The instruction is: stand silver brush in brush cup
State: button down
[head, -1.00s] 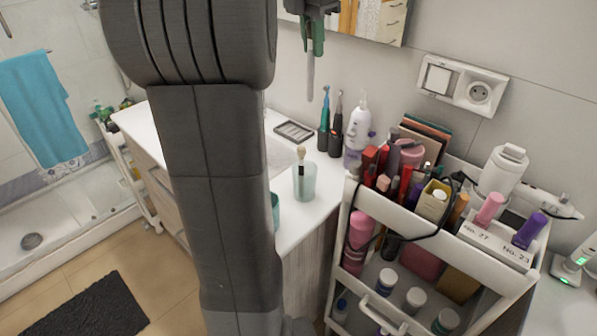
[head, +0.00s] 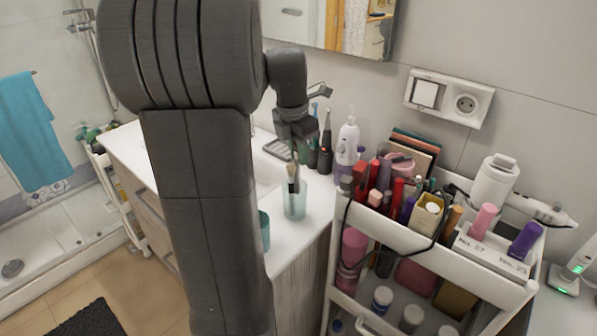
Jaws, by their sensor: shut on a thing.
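The brush cup (head: 294,203), a pale translucent teal tumbler, stands on the white counter near its front right edge. A brush with a dark band (head: 293,184) stands in it, leaning slightly. My gripper (head: 299,153) points down just above the cup, shut on the silver brush. The silver brush hangs downward and overlaps the dark-banded brush in this view, so I cannot clearly tell its lower end or whether it is inside the cup rim.
Electric toothbrushes (head: 326,150) and a white pump bottle (head: 347,142) stand close behind the cup. A crowded cosmetics cart (head: 455,262) is to the right. Another teal cup (head: 264,230) is partly hidden by my arm. A mirror (head: 375,25) hangs above.

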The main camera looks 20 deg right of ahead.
aim_at(300, 182)
jog(key=shift+f, duration=2.95)
jog(key=c, duration=1.3)
grip_release()
jog(key=shift+c, duration=0.2)
notch_tip(300, 182, up, 12)
jog(key=a, duration=0.1)
jog(key=shift+s+a, duration=0.2)
jog(key=shift+s, duration=0.05)
